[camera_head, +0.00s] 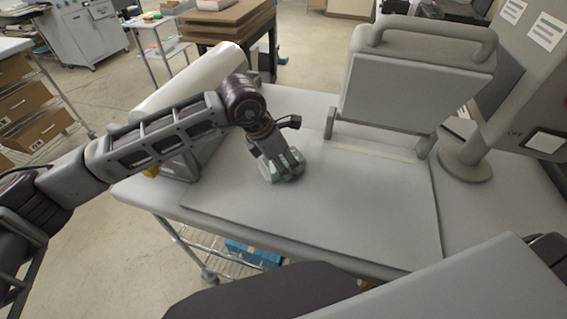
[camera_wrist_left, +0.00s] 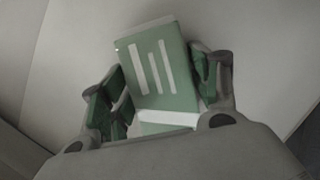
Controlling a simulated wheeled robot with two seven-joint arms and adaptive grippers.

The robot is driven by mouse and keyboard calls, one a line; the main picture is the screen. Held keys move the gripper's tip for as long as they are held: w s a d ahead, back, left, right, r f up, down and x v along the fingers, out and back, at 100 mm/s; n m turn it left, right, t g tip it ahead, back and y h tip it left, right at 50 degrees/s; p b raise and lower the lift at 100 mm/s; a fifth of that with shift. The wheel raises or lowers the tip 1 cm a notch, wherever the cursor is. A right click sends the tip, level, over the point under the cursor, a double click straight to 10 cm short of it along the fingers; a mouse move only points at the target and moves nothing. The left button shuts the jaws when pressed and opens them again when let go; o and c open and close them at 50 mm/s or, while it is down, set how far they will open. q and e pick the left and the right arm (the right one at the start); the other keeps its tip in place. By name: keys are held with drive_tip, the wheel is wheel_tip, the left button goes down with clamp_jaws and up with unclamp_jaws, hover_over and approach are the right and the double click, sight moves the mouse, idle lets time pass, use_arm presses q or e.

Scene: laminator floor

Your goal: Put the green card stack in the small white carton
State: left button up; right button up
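The green card stack (camera_wrist_left: 158,68), with pale stripes on its face, lies between the fingers of my left gripper (camera_wrist_left: 160,88) in the left wrist view. One finger is close against each side of it; whether they press on it cannot be made out. In the head view my left gripper (camera_head: 284,168) points down at the grey table top, and its fingers mostly hide the stack. I cannot make out a small white carton in either view. My right gripper is not in view.
The grey table (camera_head: 350,215) is mostly clear right of the gripper. A grey machine with a handled cover (camera_head: 410,80) stands at the back. A large white roll (camera_head: 190,80) lies behind my left arm. A blue item (camera_head: 250,252) sits on the wire shelf below.

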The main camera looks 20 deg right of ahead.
sight(283, 159)
use_arm(q)
drive_tip(key=c, duration=0.6)
drive_tip(key=shift+r+p, duration=0.15)
drive_tip(key=shift+p, duration=0.15)
drive_tip(key=shift+c, duration=0.2)
drive_tip(key=shift+r+p, duration=0.2)
drive_tip(key=shift+p, duration=0.35)
wheel_tip(283, 159, up, 10)
drive_tip(key=shift+f+b, duration=0.1)
drive_tip(key=shift+b, duration=1.15)
